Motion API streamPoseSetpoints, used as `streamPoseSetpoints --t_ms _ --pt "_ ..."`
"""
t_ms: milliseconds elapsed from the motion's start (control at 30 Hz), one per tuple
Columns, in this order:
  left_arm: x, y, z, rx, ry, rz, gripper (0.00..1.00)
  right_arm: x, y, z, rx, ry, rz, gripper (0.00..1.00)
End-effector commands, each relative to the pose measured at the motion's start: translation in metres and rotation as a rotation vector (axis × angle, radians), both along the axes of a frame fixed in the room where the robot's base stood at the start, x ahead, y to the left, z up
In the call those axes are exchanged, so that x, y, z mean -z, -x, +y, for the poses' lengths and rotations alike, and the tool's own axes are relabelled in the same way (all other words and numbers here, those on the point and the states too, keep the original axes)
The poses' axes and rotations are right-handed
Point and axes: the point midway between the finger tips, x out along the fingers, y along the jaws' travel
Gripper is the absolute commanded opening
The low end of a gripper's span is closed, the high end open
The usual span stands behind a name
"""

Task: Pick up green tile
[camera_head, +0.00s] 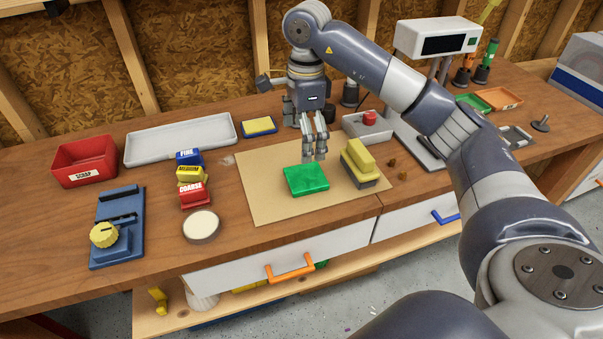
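A green tile (306,180) lies flat on a tan board (262,205) on the wooden workbench. My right gripper (315,157) points down just behind the tile's far edge. Its fingertips look close together with nothing visible between them, but the gap is too small to judge how far they are open. I cannot tell how high they are above the board. The tile's top is in plain view. My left gripper is not in view.
A yellow-topped block (358,157) stands right of the tile, close to my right gripper. Also on the bench are a red scrap bin (85,160), a grey tray (180,139), a yellow sponge-like pad (259,126), coarse/medium/fine blocks (193,194) and a red-button box (367,127).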

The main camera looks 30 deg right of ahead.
Motion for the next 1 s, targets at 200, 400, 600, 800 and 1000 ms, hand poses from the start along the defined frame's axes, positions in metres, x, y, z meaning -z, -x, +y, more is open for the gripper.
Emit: streamPoseSetpoints --t_ms 200,400,600,800,1000 --pt "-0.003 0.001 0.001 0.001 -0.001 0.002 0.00 0.021 0.003 -0.010 0.009 0.033 0.016 0.98" --pt "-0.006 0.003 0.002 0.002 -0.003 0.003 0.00 0.047 0.003 -0.009 0.008 0.030 0.014 0.98" --pt "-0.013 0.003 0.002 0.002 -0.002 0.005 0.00 0.062 0.003 -0.009 0.008 0.030 0.015 0.98" --pt "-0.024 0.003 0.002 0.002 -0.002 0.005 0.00 0.092 0.003 -0.008 0.008 0.029 0.015 0.98" --pt "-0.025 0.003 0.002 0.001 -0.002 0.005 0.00 0.105 0.003 -0.008 0.007 0.029 0.011 0.98"
